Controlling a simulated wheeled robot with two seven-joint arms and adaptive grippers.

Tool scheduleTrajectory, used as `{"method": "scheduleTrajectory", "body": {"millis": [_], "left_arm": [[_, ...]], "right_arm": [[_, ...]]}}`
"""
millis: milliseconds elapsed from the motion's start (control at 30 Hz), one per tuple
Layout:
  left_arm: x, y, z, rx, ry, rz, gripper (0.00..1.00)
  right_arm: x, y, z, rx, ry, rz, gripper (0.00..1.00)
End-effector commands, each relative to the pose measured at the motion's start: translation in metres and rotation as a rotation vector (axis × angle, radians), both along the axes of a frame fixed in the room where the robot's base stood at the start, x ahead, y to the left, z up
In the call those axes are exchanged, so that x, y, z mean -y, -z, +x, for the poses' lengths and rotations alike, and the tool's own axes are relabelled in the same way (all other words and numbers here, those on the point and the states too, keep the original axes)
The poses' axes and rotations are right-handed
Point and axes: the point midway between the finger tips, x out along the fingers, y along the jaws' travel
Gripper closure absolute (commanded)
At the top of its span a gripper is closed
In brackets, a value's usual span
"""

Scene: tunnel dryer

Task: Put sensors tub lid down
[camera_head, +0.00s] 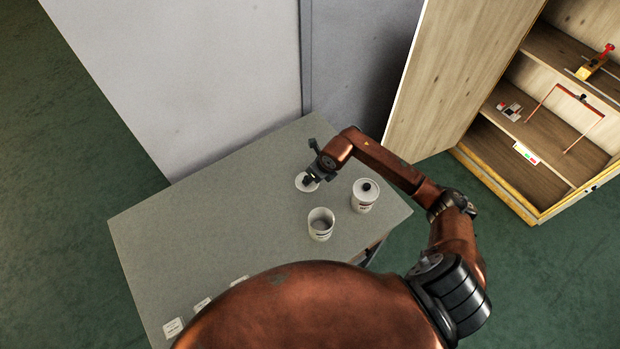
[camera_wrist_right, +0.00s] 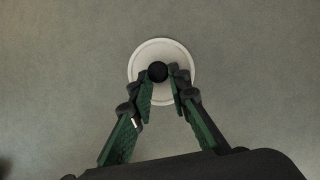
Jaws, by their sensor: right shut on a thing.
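A round white lid (camera_head: 299,183) with a black knob is at my right gripper (camera_head: 311,178), over the back of the grey table. In the right wrist view the lid (camera_wrist_right: 143,58) lies flat below the fingers, knob (camera_wrist_right: 157,71) up. My right gripper (camera_wrist_right: 163,85) is shut on the knob. Whether the lid touches the table I cannot tell. An open white tub (camera_head: 320,226) with no lid stands upright on the table. A second white tub (camera_head: 365,198) to its right has a lid with a black knob on. Their labels are too small to read. My left gripper is not in view.
The grey table (camera_head: 240,205) is clear to the left of the tubs. Several small white cards (camera_head: 173,327) lie along its front left edge. A grey wall stands behind it. An open wooden cabinet (camera_head: 540,150) with tools on its shelves is at the right.

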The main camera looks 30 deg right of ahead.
Motion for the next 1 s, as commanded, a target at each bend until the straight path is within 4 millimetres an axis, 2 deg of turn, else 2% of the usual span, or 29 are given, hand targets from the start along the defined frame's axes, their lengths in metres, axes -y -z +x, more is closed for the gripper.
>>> {"method": "scheduleTrajectory", "body": {"millis": [267,300,533,833,1000], "left_arm": [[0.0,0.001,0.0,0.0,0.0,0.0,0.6],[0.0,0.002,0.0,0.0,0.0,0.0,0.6],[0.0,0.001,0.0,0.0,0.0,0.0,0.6],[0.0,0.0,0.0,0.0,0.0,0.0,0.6],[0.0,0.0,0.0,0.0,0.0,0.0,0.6]], "right_arm": [[0.0,0.002,0.0,0.001,-0.001,0.0,1.0],[0.0,0.002,0.0,0.0,-0.001,0.0,0.83],[0.0,0.001,0.0,0.001,0.0,0.0,0.67],[0.0,0.0,0.0,0.001,0.0,0.0,0.66],[0.003,-0.015,-0.004,0.004,0.0,-0.001,0.66]]}}
